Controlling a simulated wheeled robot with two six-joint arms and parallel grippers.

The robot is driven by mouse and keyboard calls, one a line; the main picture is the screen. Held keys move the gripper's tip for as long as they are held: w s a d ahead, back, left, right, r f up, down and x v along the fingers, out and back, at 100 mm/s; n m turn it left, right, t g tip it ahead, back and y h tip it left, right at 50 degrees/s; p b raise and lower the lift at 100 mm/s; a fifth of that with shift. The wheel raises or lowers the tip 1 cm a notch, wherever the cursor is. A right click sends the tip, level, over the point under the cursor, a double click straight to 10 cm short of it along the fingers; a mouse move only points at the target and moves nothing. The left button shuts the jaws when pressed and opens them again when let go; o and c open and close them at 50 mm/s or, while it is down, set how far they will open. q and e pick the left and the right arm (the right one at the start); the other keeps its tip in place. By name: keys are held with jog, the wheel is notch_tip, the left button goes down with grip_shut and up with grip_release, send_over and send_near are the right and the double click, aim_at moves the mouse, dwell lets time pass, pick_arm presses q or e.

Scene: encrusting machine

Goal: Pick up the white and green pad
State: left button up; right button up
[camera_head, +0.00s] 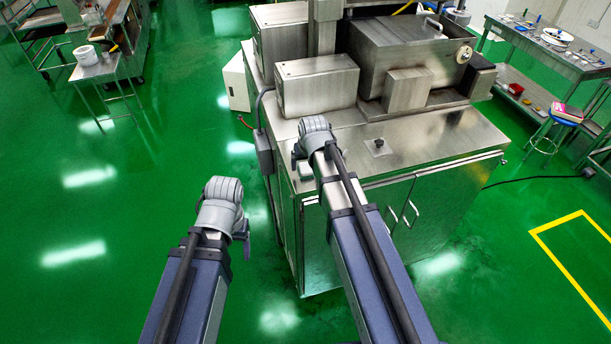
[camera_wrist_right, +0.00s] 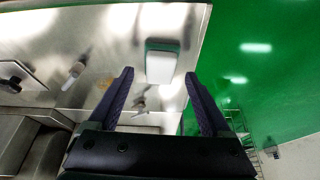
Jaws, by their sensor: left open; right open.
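The white and green pad (camera_wrist_right: 161,66) shows in the right wrist view as a small white block with a green edge, lying on the steel top of the machine's cabinet. In the head view a small part of it (camera_head: 305,173) shows at the cabinet's left edge, beside my right wrist. My right gripper (camera_wrist_right: 159,76) is open, its two fingers on either side of the pad in the picture; I cannot tell the height gap. My right arm's end (camera_head: 316,140) is over the cabinet top. My left gripper (camera_head: 222,200) is over the green floor, left of the cabinet, its fingers mostly hidden.
The encrusting machine (camera_head: 412,55) with steel boxes stands behind the cabinet top (camera_head: 440,140). A small knob (camera_head: 379,145) rises from that top. A grey box (camera_head: 263,140) is on the cabinet's left side. Open green floor (camera_head: 100,240) lies to the left.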

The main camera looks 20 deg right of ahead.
jog(key=shift+b+x, duration=0.35)
jog(key=shift+x, duration=0.5)
jog(key=shift+r, duration=0.1)
jog(key=shift+s, duration=0.1)
jog(key=shift+c, duration=0.4)
grip_shut()
